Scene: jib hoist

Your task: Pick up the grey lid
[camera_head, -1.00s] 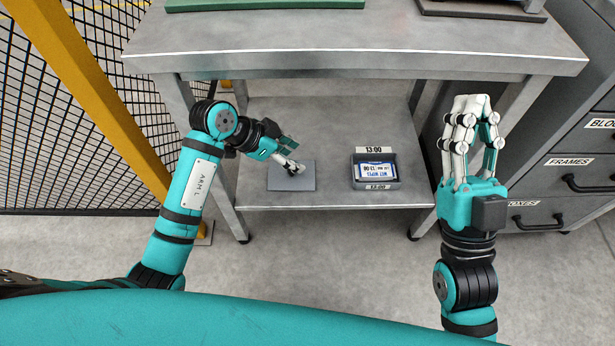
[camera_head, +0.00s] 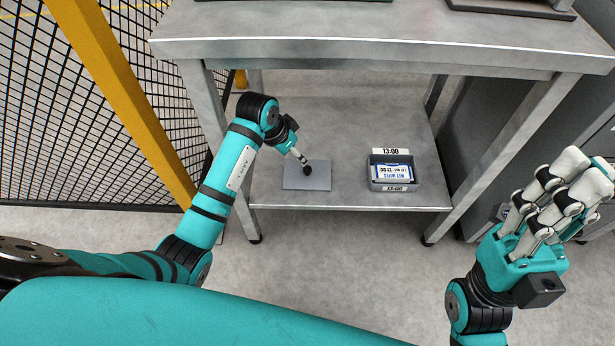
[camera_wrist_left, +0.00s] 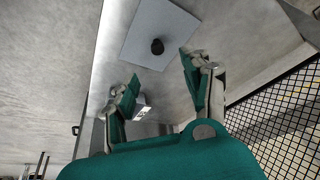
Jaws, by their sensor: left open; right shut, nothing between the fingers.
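The grey lid (camera_head: 298,178) is a flat rectangular plate with a dark round knob (camera_wrist_left: 157,46). It lies on the lower shelf, near its front left, and also shows in the left wrist view (camera_wrist_left: 165,22). My left gripper (camera_head: 305,164) reaches in over the shelf, and in the head view its fingertips overlap the lid by the knob. In the left wrist view the left gripper (camera_wrist_left: 155,75) is open, with the knob beyond the gap between its fingers and nothing held. My right gripper (camera_head: 565,190) is shut and empty, off to the right, away from the lid.
A grey box (camera_head: 393,172) labelled 13:00 with a wet wipes pack inside sits on the lower shelf (camera_head: 345,130), right of the lid. The tabletop (camera_head: 400,35) overhangs the shelf. A mesh fence with a yellow post (camera_head: 120,100) stands left, and grey cabinets right.

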